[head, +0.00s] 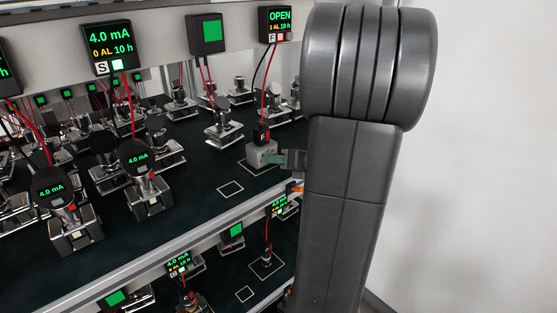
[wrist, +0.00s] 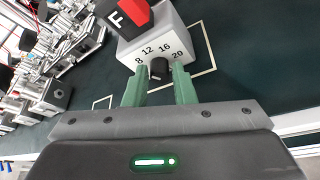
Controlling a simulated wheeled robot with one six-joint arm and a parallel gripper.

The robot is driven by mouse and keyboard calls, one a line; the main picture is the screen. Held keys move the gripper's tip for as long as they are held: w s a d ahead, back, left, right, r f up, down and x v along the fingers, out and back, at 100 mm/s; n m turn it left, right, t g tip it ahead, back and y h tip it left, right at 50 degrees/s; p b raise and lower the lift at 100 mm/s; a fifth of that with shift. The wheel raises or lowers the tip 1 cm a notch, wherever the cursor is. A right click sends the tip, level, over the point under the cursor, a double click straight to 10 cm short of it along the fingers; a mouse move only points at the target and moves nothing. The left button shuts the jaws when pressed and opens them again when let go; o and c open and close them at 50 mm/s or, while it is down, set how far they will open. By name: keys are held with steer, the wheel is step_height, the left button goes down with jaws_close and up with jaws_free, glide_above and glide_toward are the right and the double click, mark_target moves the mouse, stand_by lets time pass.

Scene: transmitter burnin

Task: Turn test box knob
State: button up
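The grey test box (head: 257,154) stands on the upper dark shelf, with a black plug marked F (head: 262,133) on top. In the wrist view the test box (wrist: 180,36) shows a face marked 8, 12, 16 and 20 around a small black knob (wrist: 159,66). My gripper (wrist: 159,73) has its green fingers on either side of the knob, with a narrow gap showing on each side. In the head view my gripper (head: 274,158) is at the right side of the box; the knob is hidden there.
An OPEN display (head: 278,23) hangs above, wired to the plug. Several transmitters on metal stands, such as one reading 4.0 mA (head: 139,160), fill the shelf to the left. An outlined empty square (head: 230,189) lies in front of the box. A lower shelf holds more devices.

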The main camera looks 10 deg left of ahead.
jaws_close()
steer(key=n+b, duration=0.1)
steer(key=n+t+h+b, duration=0.1)
steer(key=n, duration=0.1)
steer(key=shift+s+a, duration=0.15)
steer(key=shift+s, duration=0.1)
steer(key=n+t+b, duration=0.1)
steer(key=b, duration=0.1)
steer(key=n+t+h+b, duration=0.1)
steer(key=n+b, duration=0.1)
steer(key=shift+s+a+f+h, duration=0.15)
steer(key=shift+h, duration=0.15)
steer(key=n+t+b, duration=0.1)
steer(key=n+b, duration=0.1)
steer(key=b, duration=0.1)
steer(key=shift+s+t+h+b, duration=0.1)
steer(key=shift+t+h+b, duration=0.2)
steer(key=shift+h+b, duration=0.1)
steer(key=shift+n, duration=0.3)
steer(key=shift+o, duration=1.1)
jaws_free()
